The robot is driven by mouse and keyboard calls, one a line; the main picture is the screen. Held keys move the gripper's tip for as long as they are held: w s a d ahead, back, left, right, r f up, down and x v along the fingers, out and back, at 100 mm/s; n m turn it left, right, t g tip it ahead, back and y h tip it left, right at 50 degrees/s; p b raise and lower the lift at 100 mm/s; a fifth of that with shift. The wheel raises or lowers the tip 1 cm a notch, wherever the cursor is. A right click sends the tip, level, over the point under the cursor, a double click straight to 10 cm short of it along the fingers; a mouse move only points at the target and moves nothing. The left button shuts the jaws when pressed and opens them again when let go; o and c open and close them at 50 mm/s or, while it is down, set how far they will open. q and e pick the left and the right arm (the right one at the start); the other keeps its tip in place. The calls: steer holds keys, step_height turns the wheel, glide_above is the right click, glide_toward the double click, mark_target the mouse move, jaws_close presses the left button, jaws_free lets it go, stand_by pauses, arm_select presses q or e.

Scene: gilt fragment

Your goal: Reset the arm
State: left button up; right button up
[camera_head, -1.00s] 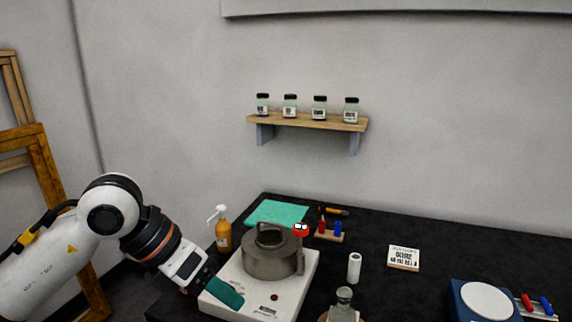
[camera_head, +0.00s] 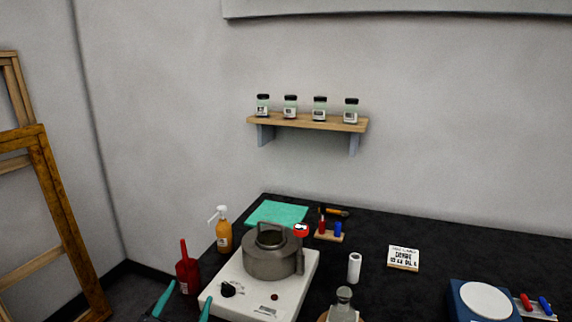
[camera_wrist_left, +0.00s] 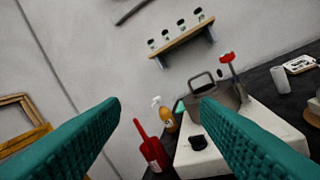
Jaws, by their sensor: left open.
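My left gripper (camera_head: 182,303) shows only its two teal fingertips at the bottom edge of the head view, left of the white hotplate (camera_head: 290,298). In the left wrist view its fingers (camera_wrist_left: 160,115) are spread wide with nothing between them touching. The grey metal pot (camera_head: 272,257) stands on the hotplate, apart from the gripper. My left arm links are out of the head view. My right gripper is not in view.
A red bottle (camera_head: 187,270) and an amber pump bottle (camera_head: 224,232) stand left of the hotplate. A glass bottle (camera_head: 343,305), white cylinder (camera_head: 354,267) and blue scale (camera_head: 462,300) are to the right. A jar shelf (camera_head: 310,121) hangs on the wall.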

arm_select(q)
steer(key=s+a+f+n+g+y, duration=0.15)
steer(key=s+f+g, duration=0.25)
steer(key=f, duration=0.4)
steer(key=s+a+f+n+g+y, duration=0.1)
steer(key=s+a+f+n+g, duration=0.1)
steer(key=s+f+g, duration=0.45)
steer(key=s+f+n+g+h, duration=0.1)
steer(key=s+f+g, duration=0.4)
steer(key=s+f, duration=0.65)
step_height(320, 180, down, 26)
steer(key=s+g+b, duration=0.1)
steer(key=s+g, duration=0.1)
steer(key=s+a+f+b, duration=0.1)
steer(key=s+a+f, duration=0.1)
steer(key=s+f, duration=1.4)
step_height(320, 180, down, 2)
steer(key=shift+s+a+g, duration=0.35)
steer(key=shift+a, duration=0.05)
